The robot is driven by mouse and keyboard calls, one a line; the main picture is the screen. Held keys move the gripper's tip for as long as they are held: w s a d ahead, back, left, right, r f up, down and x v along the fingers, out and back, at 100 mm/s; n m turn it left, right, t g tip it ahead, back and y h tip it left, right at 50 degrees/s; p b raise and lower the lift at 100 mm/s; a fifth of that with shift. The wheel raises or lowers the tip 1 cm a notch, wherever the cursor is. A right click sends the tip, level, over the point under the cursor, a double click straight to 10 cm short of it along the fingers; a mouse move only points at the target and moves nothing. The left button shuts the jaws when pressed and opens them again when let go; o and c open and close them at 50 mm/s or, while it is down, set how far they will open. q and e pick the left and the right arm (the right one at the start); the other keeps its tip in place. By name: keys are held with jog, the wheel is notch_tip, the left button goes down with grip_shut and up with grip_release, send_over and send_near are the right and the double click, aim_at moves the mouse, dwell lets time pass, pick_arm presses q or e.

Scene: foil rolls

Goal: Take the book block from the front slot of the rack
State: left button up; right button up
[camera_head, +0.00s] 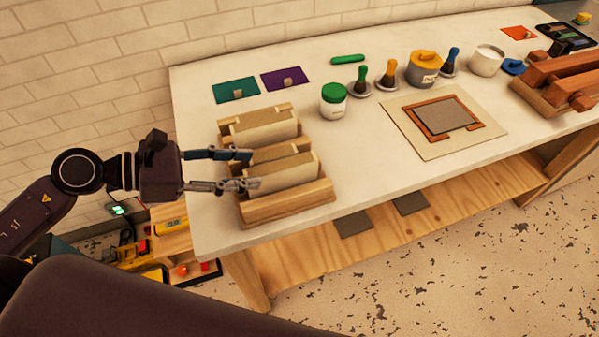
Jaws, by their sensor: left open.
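The wooden rack (288,206) stands at the left end of the white table. A beige book block (292,172) stands upright in its front slot, and another book block (266,131) stands in the rear slot. My left gripper (253,169) reaches in from the left and is open. Its two fingers are apart at the left end of the front book block, one towards the back and one towards the front. I cannot tell whether they touch the block. The fingers hide part of the rack's left side. My right gripper is not in view.
A green-lidded jar (333,101) stands right of the rack. Behind it lie a teal card (235,90) and a purple card (285,78). A board with a grey panel (447,116) lies mid-table. A wooden press-like piece (560,82) is at the right.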

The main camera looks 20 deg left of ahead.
aim_at(273, 167)
pick_arm(q)
jog(key=shift+w+d, duration=0.15)
jog(key=shift+d, duration=0.05)
jog(key=shift+w+d+f, duration=0.1)
jog(key=shift+f, duration=0.25)
jog(key=shift+w+d, duration=0.1)
jog(key=shift+w+d+p, duration=0.45)
jog(key=shift+d+p, duration=0.2)
jog(key=shift+d, duration=0.05)
jog(key=shift+w+d+f, duration=0.15)
jog(key=shift+w+d, duration=0.1)
jog(key=shift+p+x, duration=0.8)
jog(key=shift+x, duration=0.35)
jog(key=shift+w+d+f, duration=0.15)
jog(key=shift+d+f, duration=0.1)
jog(key=shift+f, duration=0.05)
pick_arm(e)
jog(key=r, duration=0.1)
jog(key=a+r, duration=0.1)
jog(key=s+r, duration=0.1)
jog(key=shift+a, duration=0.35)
